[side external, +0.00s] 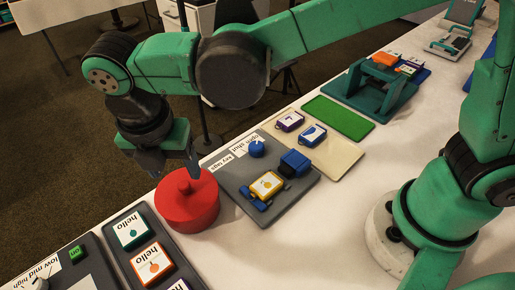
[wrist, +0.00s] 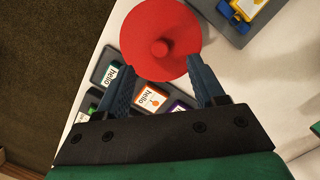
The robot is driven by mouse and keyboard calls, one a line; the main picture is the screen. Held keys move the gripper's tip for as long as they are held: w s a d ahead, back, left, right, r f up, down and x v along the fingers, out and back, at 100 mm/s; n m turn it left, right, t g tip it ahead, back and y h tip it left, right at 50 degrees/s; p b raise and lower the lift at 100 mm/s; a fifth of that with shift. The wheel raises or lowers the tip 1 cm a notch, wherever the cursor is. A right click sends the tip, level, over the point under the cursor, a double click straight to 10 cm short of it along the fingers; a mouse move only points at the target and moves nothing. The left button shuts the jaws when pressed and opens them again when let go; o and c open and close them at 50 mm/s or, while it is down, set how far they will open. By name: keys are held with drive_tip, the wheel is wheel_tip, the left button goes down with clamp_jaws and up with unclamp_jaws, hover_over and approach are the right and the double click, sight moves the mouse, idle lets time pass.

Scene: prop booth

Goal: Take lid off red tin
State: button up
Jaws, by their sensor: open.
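The red tin (side external: 197,219) stands upright on the white table near its far-left edge. Its round red lid (side external: 203,184) is on top, with a small knob (side external: 183,187) at the middle. In the wrist view the lid (wrist: 180,25) fills the top centre, and its knob (wrist: 160,48) shows between and slightly beyond the fingertips. My gripper (side external: 174,173) is above the tin, pointing down, with its fingers apart and nothing between them. In the wrist view my gripper (wrist: 162,63) has one finger on each side of the knob's line. I cannot tell whether the fingers touch the lid.
A dark tray with "hello" cards (side external: 131,230) lies close to the tin in front. A grey board (side external: 228,182) with a blue knob (side external: 257,148) and a yellow card block (side external: 266,185) is close on the right. A green mat (side external: 338,117) lies farther back.

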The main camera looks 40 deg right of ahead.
sight(183, 184)
drive_tip(key=shift+w+d+f, duration=0.15)
drive_tip(key=shift+f, duration=1.1)
drive_tip(key=shift+w+d+f, duration=0.15)
drive_tip(key=shift+f, duration=1.1)
clamp_jaws()
